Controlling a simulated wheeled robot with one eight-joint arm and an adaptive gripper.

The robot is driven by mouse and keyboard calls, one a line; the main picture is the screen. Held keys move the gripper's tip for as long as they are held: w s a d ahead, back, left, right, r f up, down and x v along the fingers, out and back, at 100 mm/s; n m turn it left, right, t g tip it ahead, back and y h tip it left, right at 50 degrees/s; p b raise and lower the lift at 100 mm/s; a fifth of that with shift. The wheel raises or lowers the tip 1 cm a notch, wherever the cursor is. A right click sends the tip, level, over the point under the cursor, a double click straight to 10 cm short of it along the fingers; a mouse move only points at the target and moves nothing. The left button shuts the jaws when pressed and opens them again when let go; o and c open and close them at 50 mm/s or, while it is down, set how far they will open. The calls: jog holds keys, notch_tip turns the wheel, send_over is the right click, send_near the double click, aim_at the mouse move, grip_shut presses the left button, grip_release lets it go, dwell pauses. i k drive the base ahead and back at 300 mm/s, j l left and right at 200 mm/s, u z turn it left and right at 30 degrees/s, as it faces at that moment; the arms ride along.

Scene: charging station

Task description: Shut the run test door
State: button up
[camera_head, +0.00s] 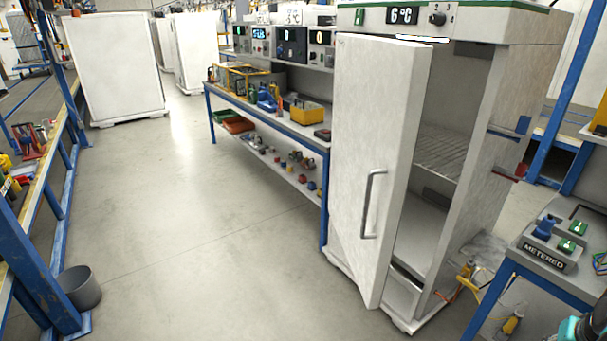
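The run test door (375,140) is a tall white panel on a white fridge-like cabinet (480,160). It stands partly open, swung outward, with its free edge toward the right front. A grey bar handle (368,204) is upright on its outer face. Through the gap, a wire shelf (440,155) shows inside the cabinet. A control panel on top of the cabinet has a display (403,16) reading "6 °C" and a black knob. Only a teal and dark part of my arm shows at the bottom right corner. My gripper is not in view.
A blue-framed bench (327,160) with tools and meters stands left of the cabinet. A blue-legged table with a "METERED" panel (544,257) is at the right front. A grey bin (80,288) stands at the lower left. Concrete floor (210,230) lies clear left of the door.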

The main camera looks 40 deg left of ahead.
aim_at(381, 85)
jog(key=u, duration=1.3)
jog(key=i, duration=0.25)
